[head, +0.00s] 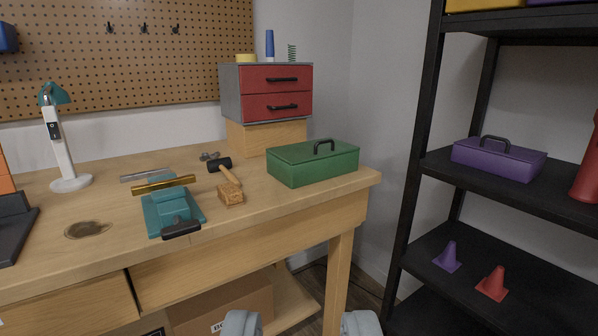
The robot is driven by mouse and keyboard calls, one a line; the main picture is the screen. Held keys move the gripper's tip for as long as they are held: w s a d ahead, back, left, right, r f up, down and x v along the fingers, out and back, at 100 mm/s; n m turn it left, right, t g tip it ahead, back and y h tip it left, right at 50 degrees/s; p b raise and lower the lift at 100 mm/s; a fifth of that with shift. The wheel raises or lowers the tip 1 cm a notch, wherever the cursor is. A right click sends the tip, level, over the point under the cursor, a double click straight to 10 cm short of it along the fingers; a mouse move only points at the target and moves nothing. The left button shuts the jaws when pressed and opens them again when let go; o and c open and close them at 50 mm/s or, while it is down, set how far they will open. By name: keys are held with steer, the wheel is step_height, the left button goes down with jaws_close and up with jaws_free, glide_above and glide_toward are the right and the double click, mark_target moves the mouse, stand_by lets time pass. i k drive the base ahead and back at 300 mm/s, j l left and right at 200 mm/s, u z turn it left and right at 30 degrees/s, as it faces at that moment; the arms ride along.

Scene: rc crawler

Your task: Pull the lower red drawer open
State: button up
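The lower red drawer (290,107) is in the small grey cabinet (230,95) at the back right of the workbench. It looks shut, with a black bar handle (283,107) across its front. The upper red drawer (256,79) above it also looks shut. The cabinet stands on a wooden block (262,136). My gripper (301,328) shows at the bottom edge, its two grey fingertips wide apart with nothing between them. It is in front of the bench, well apart from the drawer.
A green toolbox (312,164) stands on the bench in front of the cabinet. A mallet (226,171), a wooden block (231,194) and a teal vise (170,212) are to its left. A black shelf rack (415,140) stands at the right.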

mark_target(260, 107)
steer(key=i+j, duration=0.2)
steer(key=i, duration=0.3)
steer(key=i+j, duration=0.2)
steer(key=i, duration=0.25)
steer(key=z, duration=0.05)
